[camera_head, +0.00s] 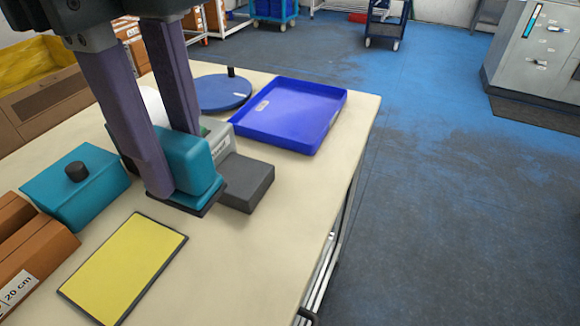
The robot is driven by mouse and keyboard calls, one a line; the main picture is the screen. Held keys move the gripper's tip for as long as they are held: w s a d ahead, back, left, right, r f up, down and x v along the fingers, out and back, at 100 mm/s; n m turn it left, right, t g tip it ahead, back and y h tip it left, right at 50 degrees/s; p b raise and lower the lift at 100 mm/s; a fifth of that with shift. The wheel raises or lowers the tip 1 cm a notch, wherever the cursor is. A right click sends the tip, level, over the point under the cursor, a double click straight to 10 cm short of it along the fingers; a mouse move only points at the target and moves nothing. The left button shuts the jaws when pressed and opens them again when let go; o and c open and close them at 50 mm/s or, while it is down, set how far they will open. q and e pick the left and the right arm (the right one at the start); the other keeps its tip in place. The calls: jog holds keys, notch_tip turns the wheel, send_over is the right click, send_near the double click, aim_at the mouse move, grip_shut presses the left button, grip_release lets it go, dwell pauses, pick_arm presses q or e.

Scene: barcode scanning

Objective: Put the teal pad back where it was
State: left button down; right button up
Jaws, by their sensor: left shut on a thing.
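The teal pad (194,160) is a rounded teal block with a thin dark plate under it. My left gripper (174,160) comes down from the upper left and is shut on the teal pad, one long purple-grey finger in front and the other behind. The fingers hide part of the pad. The pad is beside a dark grey block (247,183); I cannot tell whether they touch, or whether the pad rests on the table (255,250). A second teal thing, a box with a black knob (75,190), stands to the left. My right gripper is not in view.
A yellow, dark-edged panel (125,268) lies at the front. Brown boxes (32,245) stand at the left edge. A blue tray (290,115) and blue disc (222,93) are at the back. A grey-white thing (218,138) is behind the pad. The front right tabletop is clear.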

pick_arm(q)
jog(key=shift+w+d+f, duration=0.1)
jog(key=shift+d+f, duration=0.1)
jog(key=shift+f, duration=0.05)
jog(key=shift+f+b, duration=1.65)
jog(key=shift+f, duration=8.05)
jog(key=shift+f, duration=0.2)
jog(key=c, duration=0.7)
grip_release()
jog(key=shift+o, duration=0.2)
jog(key=shift+r, duration=0.1)
